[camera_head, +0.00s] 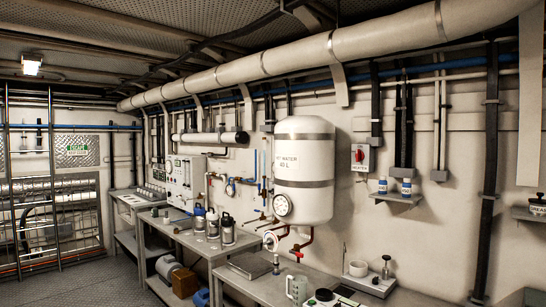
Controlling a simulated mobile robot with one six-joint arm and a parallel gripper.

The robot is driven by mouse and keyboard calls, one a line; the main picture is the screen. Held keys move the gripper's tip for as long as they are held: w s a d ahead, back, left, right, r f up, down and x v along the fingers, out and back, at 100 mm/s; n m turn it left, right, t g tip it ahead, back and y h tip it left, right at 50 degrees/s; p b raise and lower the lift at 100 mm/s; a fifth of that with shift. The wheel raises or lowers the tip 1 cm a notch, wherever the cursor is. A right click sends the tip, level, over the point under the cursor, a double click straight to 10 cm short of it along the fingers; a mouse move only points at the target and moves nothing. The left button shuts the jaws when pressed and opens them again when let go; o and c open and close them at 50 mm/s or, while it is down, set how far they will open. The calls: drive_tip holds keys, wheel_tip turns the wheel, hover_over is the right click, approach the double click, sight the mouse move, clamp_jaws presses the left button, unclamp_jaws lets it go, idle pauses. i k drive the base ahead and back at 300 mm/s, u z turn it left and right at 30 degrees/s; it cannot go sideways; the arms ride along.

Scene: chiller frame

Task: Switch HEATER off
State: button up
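The heater switch box (361,167) is a small pale box on the white wall, right of the water tank. It has a red knob (359,156) and a small label below that appears to read HEATER. The knob's setting is too small to tell. The white cylindrical water tank (304,180) hangs on the wall with HOT WATER lettering, partly unclear, and a round dial (283,206) at its lower left. My gripper is not in view.
A small shelf (398,198) with two blue-and-white bottles sits right of and below the switch. A grey bench (262,289) with a jug, scale and other ware runs along the wall below. Dark vertical pipes (376,100) rise beside the switch. Open floor (85,287) lies at left.

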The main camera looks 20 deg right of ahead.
sight(359, 155)
drive_tip(key=z, duration=1.3)
drive_tip(key=k, duration=0.6)
drive_tip(key=u, duration=0.55)
drive_tip(key=i, duration=0.8)
drive_tip(key=u, duration=0.35)
drive_tip(key=i, duration=1.3)
drive_tip(key=z, duration=0.9)
drive_tip(key=i, duration=0.8)
drive_tip(key=z, duration=0.7)
